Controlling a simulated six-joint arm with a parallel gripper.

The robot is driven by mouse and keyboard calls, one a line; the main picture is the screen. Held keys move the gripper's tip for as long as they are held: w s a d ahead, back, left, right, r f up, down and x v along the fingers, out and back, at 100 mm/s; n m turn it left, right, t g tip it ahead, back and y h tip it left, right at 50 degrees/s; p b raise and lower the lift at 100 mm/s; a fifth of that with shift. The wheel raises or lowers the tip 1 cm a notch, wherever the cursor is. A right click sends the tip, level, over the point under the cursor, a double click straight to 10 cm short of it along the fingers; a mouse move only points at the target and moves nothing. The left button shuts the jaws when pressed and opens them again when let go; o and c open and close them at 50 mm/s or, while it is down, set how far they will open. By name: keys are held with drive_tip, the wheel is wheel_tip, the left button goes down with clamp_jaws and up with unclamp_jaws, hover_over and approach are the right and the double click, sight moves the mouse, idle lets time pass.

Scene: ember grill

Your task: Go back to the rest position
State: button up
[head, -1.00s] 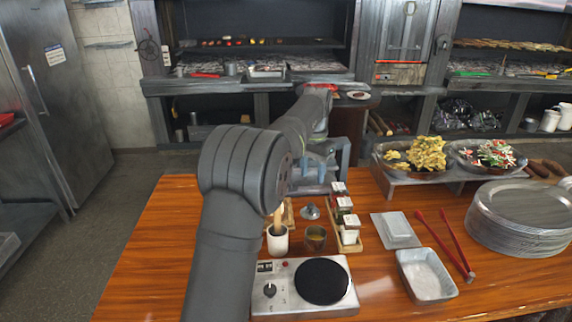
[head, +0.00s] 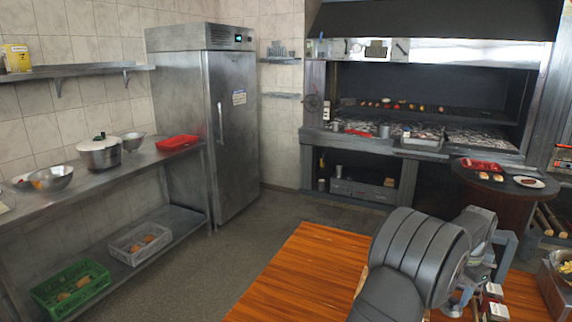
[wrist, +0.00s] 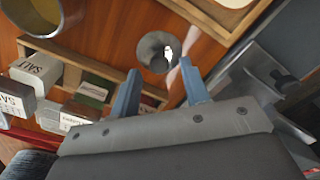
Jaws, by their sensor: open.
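My gripper (wrist: 161,92) shows in the wrist view with its two grey-blue fingers apart and nothing held between them. It hangs over the wooden table (wrist: 117,26). A round metal lid (wrist: 152,50) with a shiny knob is just beyond the fingertips. In the head view my arm is folded at the lower right above the wooden table (head: 290,275). The gripper's fingers cannot be made out there.
A salt shaker (wrist: 37,72) and other spice containers stand in a wooden rack left of my gripper. A metal cup (wrist: 38,22) is at the upper left. In the head view, a fridge (head: 205,120) and a grill (head: 420,120) stand beyond the table.

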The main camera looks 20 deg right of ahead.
drive_tip(key=shift+r, duration=0.45)
drive_tip(key=shift+f, duration=0.1)
